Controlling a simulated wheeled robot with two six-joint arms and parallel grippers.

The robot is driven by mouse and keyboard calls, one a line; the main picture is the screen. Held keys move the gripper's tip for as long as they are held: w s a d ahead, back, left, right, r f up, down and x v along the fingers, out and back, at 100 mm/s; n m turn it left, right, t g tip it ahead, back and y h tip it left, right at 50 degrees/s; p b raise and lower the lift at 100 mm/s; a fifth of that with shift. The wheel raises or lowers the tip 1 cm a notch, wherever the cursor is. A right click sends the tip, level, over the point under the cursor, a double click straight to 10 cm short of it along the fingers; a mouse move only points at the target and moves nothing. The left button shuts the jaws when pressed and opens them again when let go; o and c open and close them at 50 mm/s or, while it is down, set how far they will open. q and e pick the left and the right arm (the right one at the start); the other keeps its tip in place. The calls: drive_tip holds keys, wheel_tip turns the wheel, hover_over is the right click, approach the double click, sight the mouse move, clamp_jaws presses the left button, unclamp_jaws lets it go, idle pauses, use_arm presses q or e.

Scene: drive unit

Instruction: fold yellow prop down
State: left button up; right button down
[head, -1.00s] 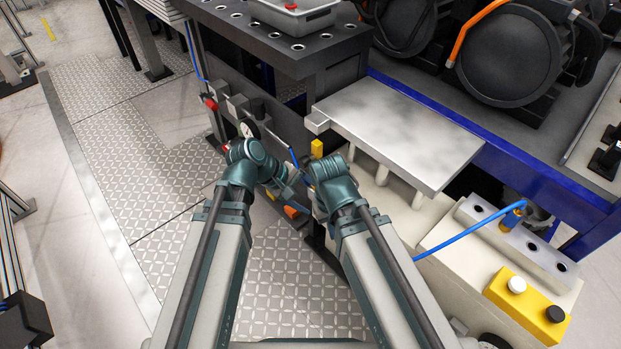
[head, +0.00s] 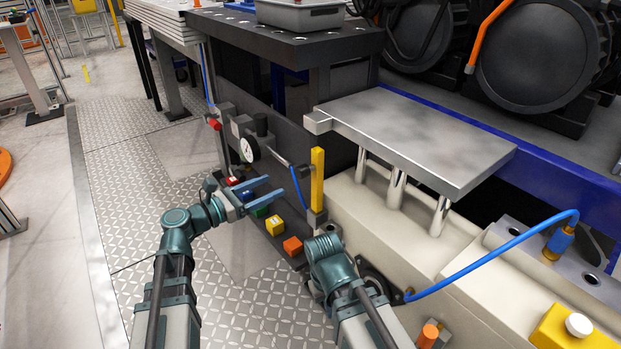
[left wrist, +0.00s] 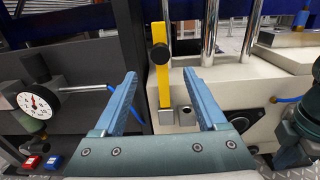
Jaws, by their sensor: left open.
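The yellow prop (head: 317,178) is a narrow upright bar beside the left end of the raised metal plate (head: 415,135). It also stands upright in the left wrist view (left wrist: 159,85), with a round black knob (left wrist: 160,51) on its upper part. My left gripper (head: 275,187) is open and empty, to the left of the prop in the head view, with its fingers pointing towards it. In the left wrist view the prop appears between the two open fingers, beyond them, with no contact visible. My right arm's wrist (head: 327,253) is below the prop; its gripper fingers are hidden.
A dial gauge (head: 248,150) and a thin rod are close to the left gripper. Coloured blocks, including an orange one (head: 293,246), lie low beneath it. Shiny posts (head: 397,188) carry the plate. A blue hose (head: 490,255) arches at right. Patterned floor (head: 120,200) is clear at left.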

use_arm(q)
drive_tip(key=x, duration=1.3)
drive_tip(key=shift+w+d, duration=0.25)
drive_tip(key=shift+d, duration=0.1)
clamp_jaws()
idle(0.9)
